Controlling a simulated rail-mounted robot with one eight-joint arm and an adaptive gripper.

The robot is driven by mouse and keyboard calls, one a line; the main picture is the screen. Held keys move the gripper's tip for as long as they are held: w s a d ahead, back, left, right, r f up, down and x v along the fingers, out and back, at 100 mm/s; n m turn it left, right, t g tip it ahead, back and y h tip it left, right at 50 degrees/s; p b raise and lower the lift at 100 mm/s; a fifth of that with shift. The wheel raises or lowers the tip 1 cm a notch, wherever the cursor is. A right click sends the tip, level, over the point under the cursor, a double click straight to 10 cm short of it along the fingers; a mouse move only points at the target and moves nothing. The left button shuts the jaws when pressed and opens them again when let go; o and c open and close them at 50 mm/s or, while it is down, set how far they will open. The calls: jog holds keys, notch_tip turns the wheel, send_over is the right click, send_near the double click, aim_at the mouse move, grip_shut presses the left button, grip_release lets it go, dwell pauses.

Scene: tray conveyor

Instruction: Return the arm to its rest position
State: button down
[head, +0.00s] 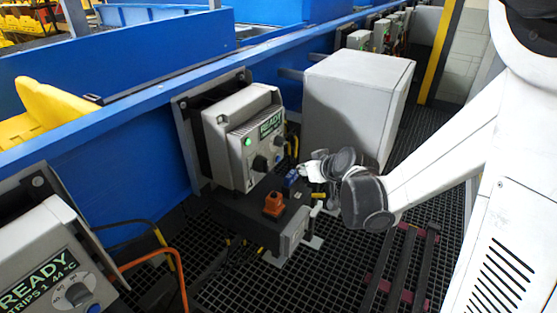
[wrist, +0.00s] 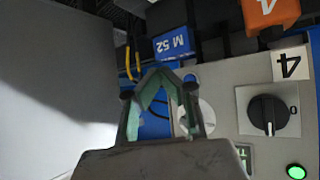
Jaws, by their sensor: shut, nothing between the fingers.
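My gripper (wrist: 160,76) shows in the wrist view with its fingertips together and nothing between them. It is in front of the grey control box (wrist: 232,78), near a blue block marked M 52 (wrist: 174,44). In the head view my arm reaches in from the right, and its wrist end is just right of the READY box (head: 222,148). The fingers are small there and hard to make out. I cannot tell whether they touch anything.
An orange connector (head: 274,204) sits on the dark base below the READY box. A large pale cabinet (head: 345,95) stands close behind my wrist. A second READY box (head: 40,262) is at lower left. Blue conveyor walls (head: 120,130) run behind. Open grating floor lies in front.

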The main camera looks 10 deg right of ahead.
dwell(0.4)
jog(key=s+r+m+g+h+p, duration=0.1)
jog(key=s+r+p, duration=0.4)
jog(key=s+r, duration=0.5)
jog(key=s+a+r+m+g+h+p, duration=0.1)
jog(key=s+r+p, duration=0.4)
jog(key=s, duration=1.2)
jog(key=shift+a+r+m+g+h, duration=0.2)
jog(key=shift+r+m+g+h, duration=0.4)
jog(key=shift+r, duration=1.75)
jog(key=shift+s, duration=0.1)
